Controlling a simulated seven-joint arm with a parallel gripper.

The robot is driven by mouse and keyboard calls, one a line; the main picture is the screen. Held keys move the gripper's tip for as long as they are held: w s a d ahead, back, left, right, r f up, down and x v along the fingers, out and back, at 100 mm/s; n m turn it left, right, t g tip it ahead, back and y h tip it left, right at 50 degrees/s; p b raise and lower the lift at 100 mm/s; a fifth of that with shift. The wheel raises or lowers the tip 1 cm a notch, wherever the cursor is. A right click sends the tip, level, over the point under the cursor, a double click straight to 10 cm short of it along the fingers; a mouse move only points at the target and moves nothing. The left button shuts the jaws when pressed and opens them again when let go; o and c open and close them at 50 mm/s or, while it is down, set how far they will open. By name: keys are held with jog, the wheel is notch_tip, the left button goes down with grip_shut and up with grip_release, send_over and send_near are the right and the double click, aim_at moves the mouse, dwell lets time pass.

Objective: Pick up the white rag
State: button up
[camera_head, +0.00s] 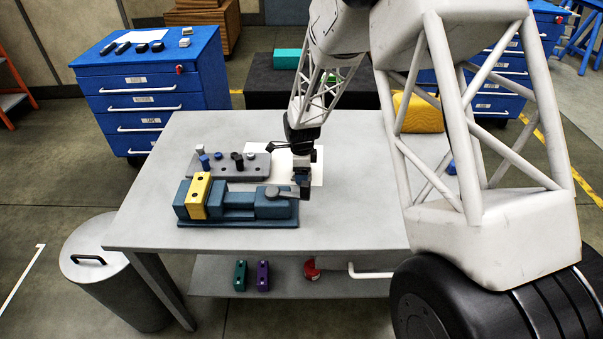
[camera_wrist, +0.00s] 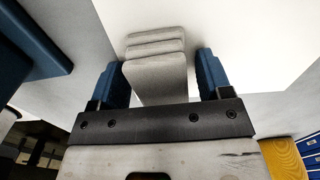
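A pale, layered, folded piece that looks like the white rag (camera_wrist: 155,72) lies between the two blue fingers of my gripper (camera_wrist: 158,60) in the wrist view. The fingers stand apart on either side of it, with a narrow gap at the right finger; contact at the left one is unclear. A flat bright white sheet (camera_wrist: 235,35) lies beneath it. In the head view my gripper (camera_head: 301,188) points down over the table, in front of the white sheet (camera_head: 316,172). The folded piece cannot be made out clearly there.
A blue vise (camera_head: 235,213) with a yellow block (camera_head: 199,196) stands just left of my gripper. Behind it a grey holder (camera_head: 230,172) carries several small pegs. The grey table (camera_head: 150,228) is clear at its front and left. A bin (camera_head: 115,280) stands at the table's left.

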jog(key=c, duration=0.8)
jog(key=shift+c, duration=0.3)
jog(key=shift+r, duration=0.1)
jog(key=shift+r, duration=4.95)
